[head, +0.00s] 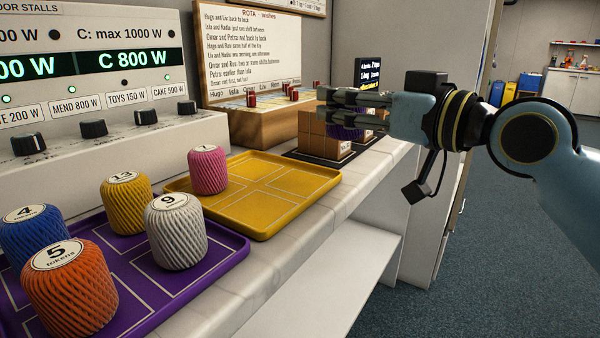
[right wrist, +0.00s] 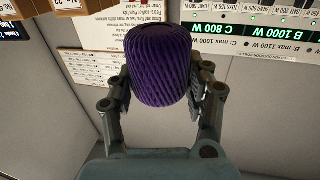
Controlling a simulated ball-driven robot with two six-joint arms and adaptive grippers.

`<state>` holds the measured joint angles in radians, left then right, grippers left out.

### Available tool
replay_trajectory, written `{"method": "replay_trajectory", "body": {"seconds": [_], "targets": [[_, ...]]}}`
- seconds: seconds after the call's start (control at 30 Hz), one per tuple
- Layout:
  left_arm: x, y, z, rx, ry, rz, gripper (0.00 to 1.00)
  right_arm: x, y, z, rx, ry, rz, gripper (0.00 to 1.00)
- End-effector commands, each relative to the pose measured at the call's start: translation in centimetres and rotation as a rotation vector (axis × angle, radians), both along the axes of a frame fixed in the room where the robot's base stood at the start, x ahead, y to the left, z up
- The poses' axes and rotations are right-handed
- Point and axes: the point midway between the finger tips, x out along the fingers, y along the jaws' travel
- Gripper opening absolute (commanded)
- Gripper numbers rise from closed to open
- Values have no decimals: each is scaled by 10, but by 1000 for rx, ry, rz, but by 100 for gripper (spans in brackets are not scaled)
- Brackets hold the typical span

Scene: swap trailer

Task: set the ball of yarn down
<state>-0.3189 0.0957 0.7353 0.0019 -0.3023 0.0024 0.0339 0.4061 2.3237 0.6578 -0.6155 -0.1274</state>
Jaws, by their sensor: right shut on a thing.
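My right gripper (head: 345,104) is shut on a purple ball of yarn (right wrist: 158,65) and holds it up. In the right wrist view the ball sits between the two fingers (right wrist: 160,95). In the head view the fingers mostly hide the ball. The gripper is at the back right, beyond the yellow tray (head: 262,222). A pink ball (head: 208,172) stands on that tray at its far left part. The purple tray (head: 222,262) nearer to me bears a yellow ball (head: 124,206), a white ball (head: 177,236), a blue ball (head: 36,240) and an orange ball (head: 68,292). My left gripper is not in view.
Brown boxes on a dark base (head: 324,147) stand just below my right gripper. A wooden stand with a rota board (head: 250,60) is behind. A panel with knobs (head: 95,128) lines the left. The yellow tray's middle and right are bare. The counter's edge (head: 330,215) drops off at right.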

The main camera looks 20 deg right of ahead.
Motion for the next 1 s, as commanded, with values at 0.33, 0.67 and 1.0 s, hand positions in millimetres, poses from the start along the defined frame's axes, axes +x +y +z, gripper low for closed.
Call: {"method": "replay_trajectory", "body": {"seconds": [0.33,0.67,1.0], "targets": [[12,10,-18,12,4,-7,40,40,46,-37,6,-1,0,19],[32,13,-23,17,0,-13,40,46,53,-72,0,3,1,19],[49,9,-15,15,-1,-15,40,45,52,-80,-1,-3,0,19]]}}
